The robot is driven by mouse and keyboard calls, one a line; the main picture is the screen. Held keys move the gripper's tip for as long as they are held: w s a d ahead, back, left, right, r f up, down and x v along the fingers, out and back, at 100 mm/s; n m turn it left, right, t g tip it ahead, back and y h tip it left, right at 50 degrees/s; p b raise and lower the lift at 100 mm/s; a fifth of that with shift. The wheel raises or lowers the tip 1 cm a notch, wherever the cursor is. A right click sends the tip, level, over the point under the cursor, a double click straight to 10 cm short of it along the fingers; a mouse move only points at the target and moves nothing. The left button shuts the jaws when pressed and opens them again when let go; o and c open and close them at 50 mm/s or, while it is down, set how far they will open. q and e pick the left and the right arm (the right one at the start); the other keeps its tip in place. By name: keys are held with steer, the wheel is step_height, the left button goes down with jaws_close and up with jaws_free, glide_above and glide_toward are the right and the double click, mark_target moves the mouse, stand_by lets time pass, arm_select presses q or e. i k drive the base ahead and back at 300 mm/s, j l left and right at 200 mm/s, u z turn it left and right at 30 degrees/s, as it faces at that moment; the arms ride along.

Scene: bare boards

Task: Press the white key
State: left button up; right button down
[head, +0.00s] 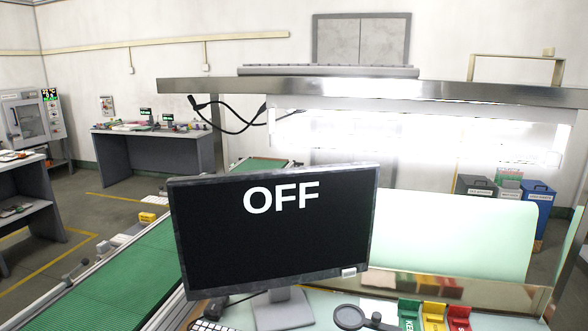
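A black monitor (275,235) with a grey frame stands on the workbench and shows the word OFF in white letters. A small white key (348,272) sits at the lower right corner of the monitor's frame. The monitor's grey stand (283,308) rests on the bench. Part of a white keyboard (212,326) shows at the bottom edge, left of the stand; most of it is cut off. Neither of my grippers is in view.
Green, yellow and red bins (434,315) and a black round-headed object (350,318) lie right of the stand. A green conveyor (110,275) runs along the left. A metal beam (430,92) with a bright lamp (420,135) spans above the bench.

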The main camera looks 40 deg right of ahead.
mark_target(351, 272)
steer(key=z, duration=1.55)
